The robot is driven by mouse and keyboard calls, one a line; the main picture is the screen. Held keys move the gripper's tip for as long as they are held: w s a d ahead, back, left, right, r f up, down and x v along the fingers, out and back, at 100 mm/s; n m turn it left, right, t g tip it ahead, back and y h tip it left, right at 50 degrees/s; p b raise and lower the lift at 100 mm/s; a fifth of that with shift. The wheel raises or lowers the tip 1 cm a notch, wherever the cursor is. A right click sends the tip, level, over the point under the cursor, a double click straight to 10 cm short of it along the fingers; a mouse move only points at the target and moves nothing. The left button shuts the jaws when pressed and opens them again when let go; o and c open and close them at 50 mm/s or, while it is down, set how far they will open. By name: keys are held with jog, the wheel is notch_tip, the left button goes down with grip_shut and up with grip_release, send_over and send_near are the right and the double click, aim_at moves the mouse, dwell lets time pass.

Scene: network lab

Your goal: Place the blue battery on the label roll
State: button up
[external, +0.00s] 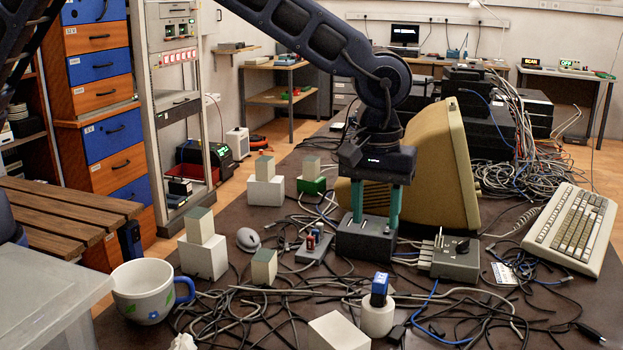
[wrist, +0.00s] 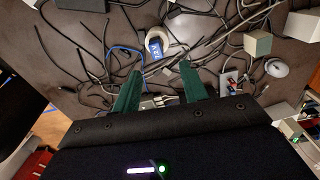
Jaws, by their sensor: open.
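The blue battery (external: 380,288) stands on top of the white label roll (external: 377,319) at the front of the table, leaning slightly. In the wrist view the blue battery (wrist: 154,55) shows with the pale rim of the label roll (wrist: 158,36) around its upper side. My gripper (external: 376,222) is open and empty, apart from the battery and farther back on the table. Its green fingers also show in the wrist view (wrist: 161,66), with the battery and roll beyond the tips. In the external view the fingertips overlap a dark box (external: 366,241); contact cannot be told.
Cables cover much of the table. A white block (external: 338,331), a mug (external: 144,292) and a keyboard (external: 572,228) are also on it.

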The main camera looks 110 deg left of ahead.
jog(key=s+d+r+m+t, duration=0.1)
jog(key=s+d+r+m, duration=0.4)
jog(key=s+r, duration=0.65)
jog(key=s+d+r+m+t, duration=0.1)
jog(key=s+d+r+m, duration=0.2)
jog(key=s+d+r, duration=0.65)
jog(key=s+d+m, duration=0.1)
jog(key=s+m, duration=0.2)
jog(key=s, duration=0.8)
jog(key=s+d+m+t, duration=0.1)
jog(key=s+d+m, duration=0.1)
jog(key=s, duration=0.9)
jog(key=s+d+r+m+t, duration=0.1)
jog(key=s+m, duration=0.3)
jog(key=s, duration=0.7)
jog(key=shift+s+d, duration=0.3)
jog(key=shift+d, duration=0.35)
